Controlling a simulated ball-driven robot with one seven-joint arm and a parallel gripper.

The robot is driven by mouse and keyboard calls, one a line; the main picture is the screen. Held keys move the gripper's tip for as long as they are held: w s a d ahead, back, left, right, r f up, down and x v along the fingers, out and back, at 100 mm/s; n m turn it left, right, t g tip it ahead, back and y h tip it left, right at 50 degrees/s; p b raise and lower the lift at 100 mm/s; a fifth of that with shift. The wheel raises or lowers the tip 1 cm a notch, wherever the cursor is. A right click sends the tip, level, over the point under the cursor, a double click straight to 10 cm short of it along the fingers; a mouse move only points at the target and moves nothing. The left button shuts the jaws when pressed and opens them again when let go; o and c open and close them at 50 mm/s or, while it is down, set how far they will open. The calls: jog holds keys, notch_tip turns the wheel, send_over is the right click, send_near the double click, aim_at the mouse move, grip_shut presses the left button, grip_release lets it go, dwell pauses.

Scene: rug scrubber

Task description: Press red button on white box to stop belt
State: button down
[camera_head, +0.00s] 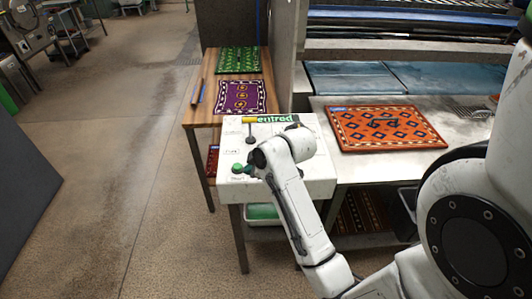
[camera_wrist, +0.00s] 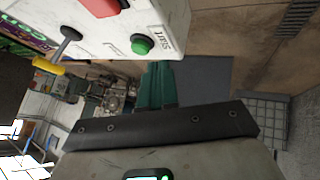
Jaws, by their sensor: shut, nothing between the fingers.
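The white box (camera_head: 321,188) stands at the near left corner of the metal table; its panel fills the top left of the wrist view (camera_wrist: 168,12). The red button (camera_wrist: 101,7) shows at the top edge of the wrist view, partly cut off; my arm seems to hide it in the head view. The green button (camera_wrist: 142,44), beside a START label, also shows in the head view (camera_head: 238,167). In the head view the gripper (camera_head: 250,170) is over the box's near left part.
A small lever (camera_head: 250,136) rises from the panel. An orange rug (camera_head: 385,128) lies on the metal table (camera_head: 352,168) to the right. Purple (camera_head: 240,97) and green (camera_head: 238,60) rugs lie on a wooden table behind. The floor (camera_head: 140,150) at left is open.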

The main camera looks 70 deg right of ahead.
jog(key=s+d+r+h+p, duration=0.1)
jog(key=s+d+r, duration=0.1)
jog(key=d+r, duration=0.4)
jog(key=shift+d+r+n+t+h+p, duration=0.25)
jog(key=shift+d+n+t+h+p, duration=0.15)
jog(key=shift+d, duration=0.75)
jog(key=shift+s+f, duration=0.1)
notch_tip(320, 180, down, 8)
jog(key=b, duration=0.6)
jog(key=shift+b, duration=0.4)
jog(key=shift+f, duration=0.35)
jog(key=shift+f+b, duration=0.1)
jog(key=shift+b, duration=0.2)
jog(key=shift+f, duration=0.3)
